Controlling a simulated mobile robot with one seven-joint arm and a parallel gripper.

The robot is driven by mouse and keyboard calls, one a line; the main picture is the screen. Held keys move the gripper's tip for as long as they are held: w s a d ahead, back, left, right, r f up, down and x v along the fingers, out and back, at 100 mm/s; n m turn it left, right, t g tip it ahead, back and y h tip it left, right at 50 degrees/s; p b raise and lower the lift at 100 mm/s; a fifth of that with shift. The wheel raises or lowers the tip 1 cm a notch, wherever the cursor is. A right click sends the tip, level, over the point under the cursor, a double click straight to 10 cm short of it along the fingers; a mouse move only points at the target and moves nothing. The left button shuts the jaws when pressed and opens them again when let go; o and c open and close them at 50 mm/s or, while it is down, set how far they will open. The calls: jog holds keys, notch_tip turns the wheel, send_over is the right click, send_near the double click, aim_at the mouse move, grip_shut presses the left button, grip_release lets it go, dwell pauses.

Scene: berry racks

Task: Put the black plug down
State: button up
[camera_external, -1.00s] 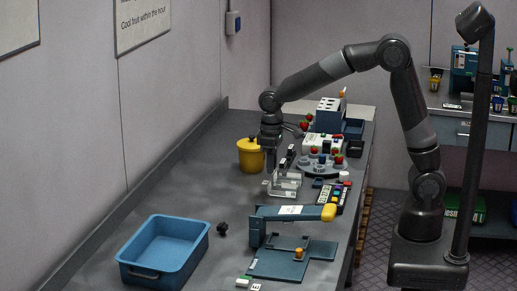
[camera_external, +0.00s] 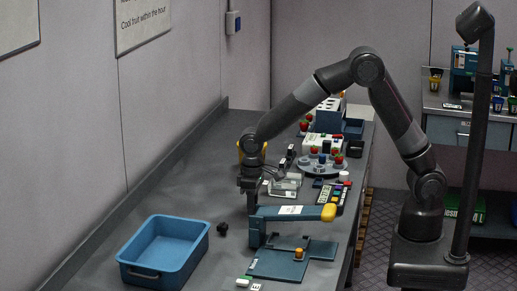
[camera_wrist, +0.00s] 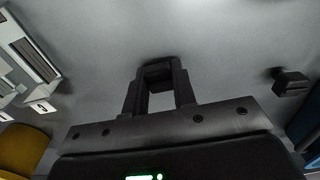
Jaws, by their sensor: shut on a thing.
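My gripper (camera_external: 251,207) points down over the bench beside the left end of the blue press with the yellow-tipped lever (camera_external: 290,212). In the wrist view, its two fingers (camera_wrist: 158,82) are shut on a small black plug (camera_wrist: 156,70). The fingers partly hide the plug, and I cannot tell whether it touches the bench. A second black plug (camera_external: 223,229) lies on the bench between the press and the blue tub; it also shows at the right of the wrist view (camera_wrist: 290,82).
A blue tub (camera_external: 125,265) stands at the front left. A yellow pot (camera_external: 240,155) is partly hidden behind my arm. Clear holders (camera_external: 285,188), a keypad (camera_external: 331,198) and a round rack (camera_external: 322,168) stand further back.

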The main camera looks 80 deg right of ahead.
jog(key=shift+f, duration=0.1)
jog(key=o, duration=0.9)
jog(key=shift+o, duration=0.2)
notch_tip(320, 180, up, 12)
jog(key=s+d+r+t, duration=0.1)
jog(key=s+d+r, duration=0.3)
jog(key=s+r, duration=0.3)
jog(key=s+d+r+t, duration=0.1)
jog(key=s+d+t, duration=0.1)
jog(key=s, duration=0.9)
jog(key=s+d+r+t, duration=0.1)
jog(key=s+d, duration=0.3)
jog(key=s, duration=0.6)
jog(key=shift+s+t, duration=0.4)
jog(key=shift+t, duration=0.3)
jog(key=shift+o, duration=0.5)
jog(key=shift+s+f, duration=0.1)
jog(key=shift+s, duration=0.25)
